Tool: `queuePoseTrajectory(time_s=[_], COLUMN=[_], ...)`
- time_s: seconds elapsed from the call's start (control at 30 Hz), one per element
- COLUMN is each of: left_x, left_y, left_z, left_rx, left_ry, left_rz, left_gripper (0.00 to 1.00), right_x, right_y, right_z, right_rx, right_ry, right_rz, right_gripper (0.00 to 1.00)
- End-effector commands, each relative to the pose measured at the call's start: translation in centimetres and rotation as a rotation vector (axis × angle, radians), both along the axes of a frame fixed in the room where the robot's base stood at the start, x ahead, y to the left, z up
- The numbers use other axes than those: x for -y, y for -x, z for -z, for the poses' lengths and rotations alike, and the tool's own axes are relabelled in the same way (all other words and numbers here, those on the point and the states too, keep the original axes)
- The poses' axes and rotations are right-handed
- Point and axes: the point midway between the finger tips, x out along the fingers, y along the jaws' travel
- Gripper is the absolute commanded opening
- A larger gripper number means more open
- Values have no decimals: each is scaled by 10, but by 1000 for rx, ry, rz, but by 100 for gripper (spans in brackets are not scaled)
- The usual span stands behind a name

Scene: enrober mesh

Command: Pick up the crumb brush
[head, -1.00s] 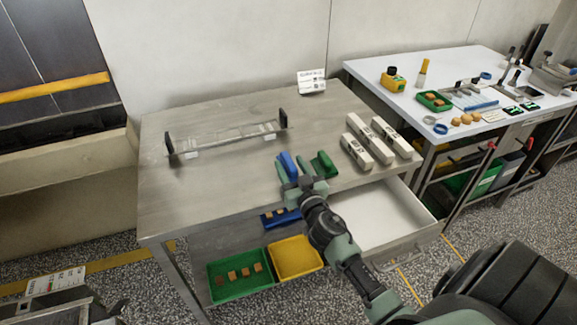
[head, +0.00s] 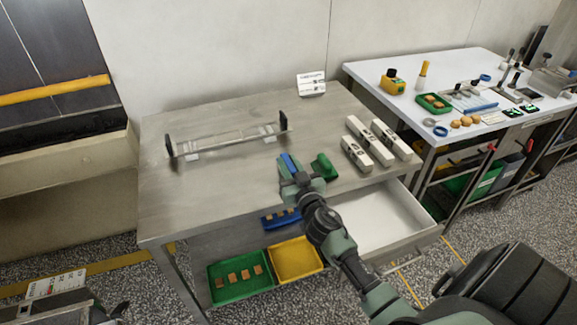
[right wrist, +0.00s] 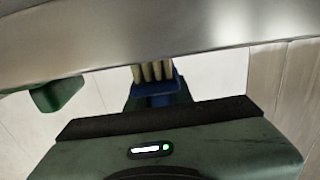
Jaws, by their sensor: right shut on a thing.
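The crumb brush (head: 288,162) is blue and sits near the front edge of the steel table (head: 215,195). My right gripper (head: 290,174) is shut on it. In the right wrist view the brush (right wrist: 157,88) shows a blue body with pale bristles, above the green gripper body. The fingers hide part of the brush, and I cannot tell whether it is clear of the tabletop. My left gripper is not in view.
A green object (head: 323,167) is close right of the gripper. White labelled blocks (head: 357,153) stand farther right. A clear rack (head: 228,140) lies at the back left. An open white drawer (head: 375,215) juts out below. Green (head: 222,296) and yellow (head: 296,259) trays sit underneath.

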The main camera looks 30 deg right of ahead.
Motion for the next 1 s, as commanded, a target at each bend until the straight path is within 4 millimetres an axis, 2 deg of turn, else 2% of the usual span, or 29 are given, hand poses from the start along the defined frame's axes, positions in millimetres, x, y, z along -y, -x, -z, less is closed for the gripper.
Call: queuePoseTrajectory(time_s=[0.13,0.27,0.5,0.7,0.83,1.0], left_x=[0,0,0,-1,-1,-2], left_y=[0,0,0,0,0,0], left_z=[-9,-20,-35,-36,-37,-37], left_rx=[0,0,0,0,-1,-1], left_ry=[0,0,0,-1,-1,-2], left_rz=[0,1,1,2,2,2], left_gripper=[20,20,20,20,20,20], right_x=[0,0,0,0,0,0], right_y=[0,0,0,0,0,0], right_z=[-18,-44,-114,-160,-181,-195], right_rx=[4,5,7,6,5,2], right_ry=[2,5,6,2,2,0], right_rz=[-1,-2,-4,-2,-2,-1], right_gripper=[0,0,0,0,0,0])
